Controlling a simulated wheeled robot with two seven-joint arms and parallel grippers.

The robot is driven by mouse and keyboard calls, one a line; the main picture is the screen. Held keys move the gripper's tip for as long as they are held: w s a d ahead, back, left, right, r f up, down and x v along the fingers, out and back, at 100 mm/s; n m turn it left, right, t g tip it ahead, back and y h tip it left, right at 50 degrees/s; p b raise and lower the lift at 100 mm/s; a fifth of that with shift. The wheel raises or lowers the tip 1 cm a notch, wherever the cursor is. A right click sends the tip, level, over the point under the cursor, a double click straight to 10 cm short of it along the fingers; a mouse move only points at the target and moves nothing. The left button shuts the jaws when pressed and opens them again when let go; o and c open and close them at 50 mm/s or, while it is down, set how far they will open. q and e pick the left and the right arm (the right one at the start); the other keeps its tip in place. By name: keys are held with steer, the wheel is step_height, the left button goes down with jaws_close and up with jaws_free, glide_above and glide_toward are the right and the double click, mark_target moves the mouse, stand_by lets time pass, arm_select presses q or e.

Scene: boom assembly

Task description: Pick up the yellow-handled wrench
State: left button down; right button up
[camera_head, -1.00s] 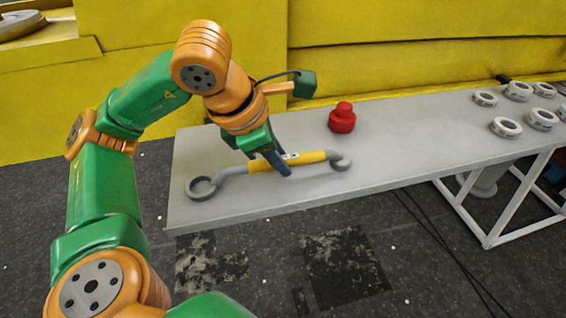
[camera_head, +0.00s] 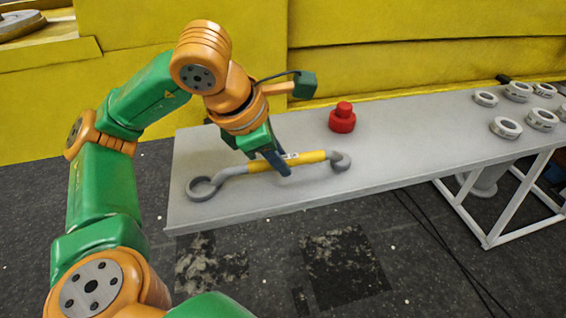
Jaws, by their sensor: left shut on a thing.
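The wrench with a yellow handle (camera_head: 312,157) lies along the left part of the grey table, near its front edge. Its grey ring end (camera_head: 201,188) is at the left and its smaller grey end (camera_head: 341,161) is at the right. My left gripper (camera_head: 280,163) reaches down from above and is shut on the yellow handle, near its middle. The fingers cover a part of the handle. The wrench appears to rest on the table or very close to it; I cannot tell which. My right gripper is not in view.
A red knobbed part (camera_head: 342,118) stands behind the wrench's right end. Several white-grey rings (camera_head: 506,128) lie at the far right of the grey table (camera_head: 420,140). A yellow wall (camera_head: 400,65) rises behind it. The middle of the table is clear.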

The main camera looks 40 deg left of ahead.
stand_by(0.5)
arm_select(q)
steer(key=r, duration=0.2)
steer(key=a+r, duration=0.1)
steer(key=r, duration=0.2)
steer(key=shift+s+a+r, duration=0.1)
steer(key=shift+s+a, duration=0.05)
steer(key=shift+a, duration=0.05)
steer(key=s+a+r+p, duration=0.5)
steer(key=a+r+p, duration=0.2)
steer(key=a, duration=0.4)
steer(key=shift+a+r, duration=0.25)
steer(key=shift+r, duration=0.15)
steer(key=c, duration=1.5)
jaws_free()
jaws_close()
